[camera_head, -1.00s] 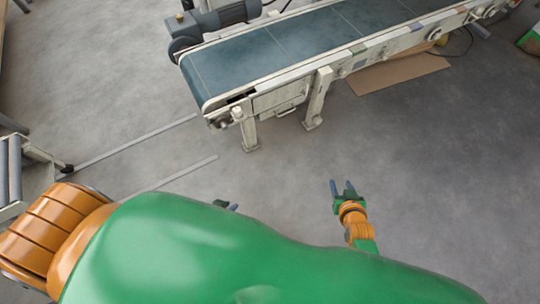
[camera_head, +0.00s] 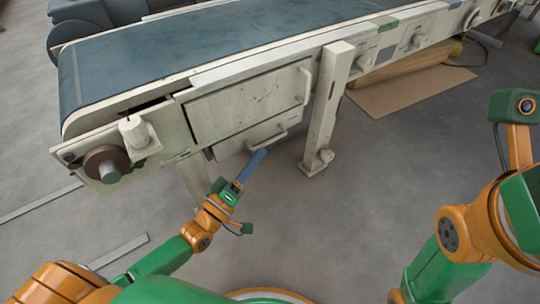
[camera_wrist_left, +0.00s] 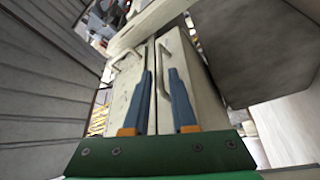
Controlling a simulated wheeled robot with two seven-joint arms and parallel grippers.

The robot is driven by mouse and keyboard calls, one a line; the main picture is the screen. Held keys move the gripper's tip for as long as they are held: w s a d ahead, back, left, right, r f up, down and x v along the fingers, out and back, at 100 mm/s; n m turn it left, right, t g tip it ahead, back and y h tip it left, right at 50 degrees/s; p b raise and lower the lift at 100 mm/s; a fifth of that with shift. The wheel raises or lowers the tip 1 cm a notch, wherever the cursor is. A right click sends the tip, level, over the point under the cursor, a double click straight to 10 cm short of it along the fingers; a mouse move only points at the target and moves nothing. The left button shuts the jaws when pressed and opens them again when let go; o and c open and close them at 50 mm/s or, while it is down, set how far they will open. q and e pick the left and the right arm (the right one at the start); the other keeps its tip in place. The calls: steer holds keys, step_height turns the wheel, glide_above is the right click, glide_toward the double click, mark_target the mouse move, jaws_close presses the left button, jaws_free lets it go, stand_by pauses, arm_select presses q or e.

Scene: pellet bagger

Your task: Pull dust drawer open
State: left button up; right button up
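The conveyor's end housing has a large pale upper panel (camera_head: 245,103) and a narrower drawer front (camera_head: 236,146) below it. The drawer looks closed, and its bar handle (camera_head: 279,138) stands out from the front. My left gripper (camera_head: 262,154) points at this handle from the front, fingertips close to it. In the left wrist view, the two blue fingers (camera_wrist_left: 160,78) are parted, with the drawer handle (camera_wrist_left: 165,58) seen between their tips. I cannot tell whether they touch it. The right arm shows at the right, but its fingers are outside the picture.
The upper panel has its own handle (camera_head: 304,86). A conveyor leg (camera_head: 326,110) stands just right of the drawer. A round knob (camera_head: 103,163) sticks out at the left end. Cardboard (camera_head: 415,88) lies on the floor behind the leg.

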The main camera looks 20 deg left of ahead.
mark_target(270, 140)
arm_select(q)
steer(key=b+x, duration=0.2)
steer(key=x, duration=0.3)
steer(key=shift+f, duration=0.1)
steer(key=shift+w+d+r, duration=0.2)
steer(key=shift+w, duration=0.3)
jaws_close()
stand_by(0.8)
